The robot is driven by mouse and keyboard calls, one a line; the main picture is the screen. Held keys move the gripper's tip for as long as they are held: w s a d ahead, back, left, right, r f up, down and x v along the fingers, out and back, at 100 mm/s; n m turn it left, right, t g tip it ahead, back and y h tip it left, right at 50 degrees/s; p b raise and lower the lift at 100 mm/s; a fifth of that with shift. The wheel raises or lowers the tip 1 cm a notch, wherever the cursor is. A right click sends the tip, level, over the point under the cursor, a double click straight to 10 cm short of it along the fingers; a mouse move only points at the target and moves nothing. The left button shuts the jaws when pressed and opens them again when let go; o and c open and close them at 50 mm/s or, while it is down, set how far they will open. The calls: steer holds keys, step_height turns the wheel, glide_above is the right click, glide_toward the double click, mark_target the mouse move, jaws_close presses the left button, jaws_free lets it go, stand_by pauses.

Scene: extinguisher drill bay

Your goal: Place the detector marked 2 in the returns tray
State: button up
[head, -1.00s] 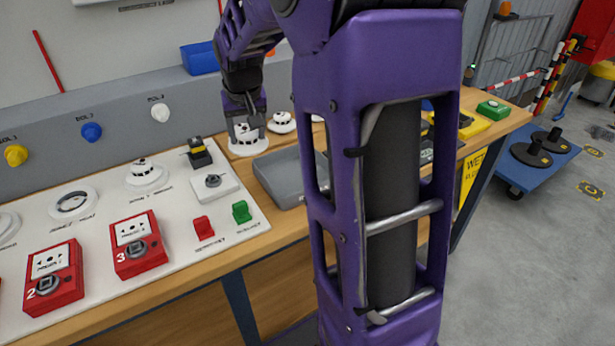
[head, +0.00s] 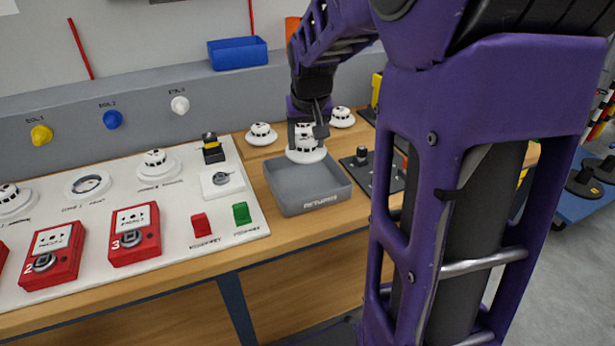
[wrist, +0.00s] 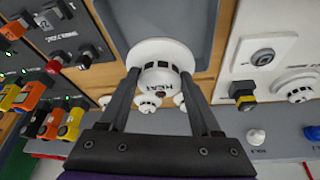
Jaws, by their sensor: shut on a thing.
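A white, round detector (head: 306,153) with dark slots hangs in my gripper (head: 308,128), over the back part of the grey returns tray (head: 318,202). The tray, marked RETURNS, looks empty where its inside shows. In the wrist view, my gripper (wrist: 158,88) is shut on the detector (wrist: 160,55), with a finger on each side of its body and its wide white base away from me. The lettering on its side seems to read HEAT; I cannot read a number on it. Part of the tray (wrist: 150,16) shows beyond it.
Two similar detectors stand behind the tray, one left (head: 261,134) and one right (head: 341,118). A white panel (head: 190,235) with red call points (head: 135,235) lies left. A dark board (head: 365,178) with a knob is close right. A blue bin (head: 238,53) sits on the back ledge.

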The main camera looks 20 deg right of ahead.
mark_target(309, 140)
step_height(309, 140, down, 8)
steer(key=shift+f+b, duration=0.15)
steer(key=shift+b, duration=0.55)
steer(key=shift+f, duration=0.1)
steer(key=shift+f, duration=0.15)
steer(key=o, duration=1.4)
steer(key=shift+o, duration=0.2)
steer(key=shift+r, duration=0.2)
steer(key=shift+r, duration=0.25)
steer(key=p+v, duration=0.8)
steer(key=v, duration=0.3)
steer(key=shift+s+a+r, duration=0.1)
steer(key=shift+s+r, duration=0.15)
